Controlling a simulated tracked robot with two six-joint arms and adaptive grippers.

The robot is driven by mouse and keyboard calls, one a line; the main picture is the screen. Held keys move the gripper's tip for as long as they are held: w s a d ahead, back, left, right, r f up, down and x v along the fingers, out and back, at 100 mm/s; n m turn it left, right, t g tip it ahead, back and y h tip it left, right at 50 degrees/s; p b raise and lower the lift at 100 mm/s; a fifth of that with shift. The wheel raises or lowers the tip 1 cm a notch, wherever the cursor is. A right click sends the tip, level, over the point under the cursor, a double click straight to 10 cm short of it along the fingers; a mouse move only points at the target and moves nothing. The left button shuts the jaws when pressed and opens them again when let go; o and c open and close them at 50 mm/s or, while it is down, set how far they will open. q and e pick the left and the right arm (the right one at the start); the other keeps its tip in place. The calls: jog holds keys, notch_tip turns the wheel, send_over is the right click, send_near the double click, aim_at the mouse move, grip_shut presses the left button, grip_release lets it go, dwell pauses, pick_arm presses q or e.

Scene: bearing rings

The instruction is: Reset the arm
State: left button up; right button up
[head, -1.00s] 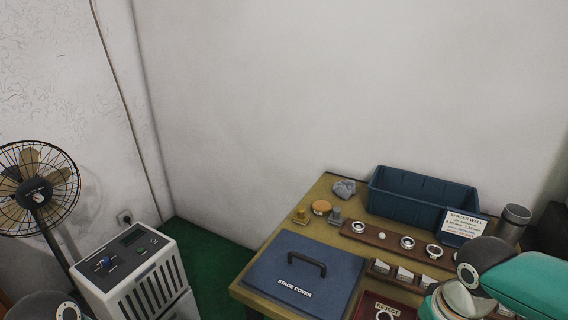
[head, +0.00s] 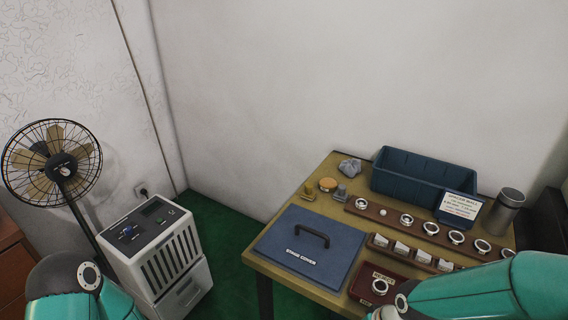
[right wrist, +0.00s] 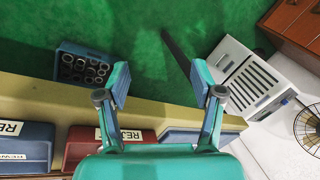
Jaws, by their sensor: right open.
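My right gripper (right wrist: 160,84) is open and empty in the right wrist view, its two fingers wide apart, above the table's edge and the green floor. In the head view my right arm (head: 480,292) reaches in from the lower right over the front of the table. My left arm (head: 80,285) shows at the lower left, beside the white cabinet in the picture. Its gripper is out of frame.
The wooden table (head: 284,263) holds a blue stage cover (head: 290,240), a blue bin (head: 415,172), a rack of rings (head: 387,219) and a red tray (head: 362,288). A white cabinet (head: 165,245) and a fan (head: 55,165) stand left. A box of rings (right wrist: 84,66) shows beyond the table edge.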

pick_arm(q)
notch_tip(320, 180, up, 6)
jog(key=p, duration=0.5)
pick_arm(e)
jog(key=s+a+f+m, duration=0.2)
jog(key=s+a+f, duration=0.2)
jog(key=s+f, duration=0.4)
jog(key=shift+s+f+y, duration=0.35)
jog(key=shift+f+y, duration=0.05)
jog(key=shift+f, duration=0.45)
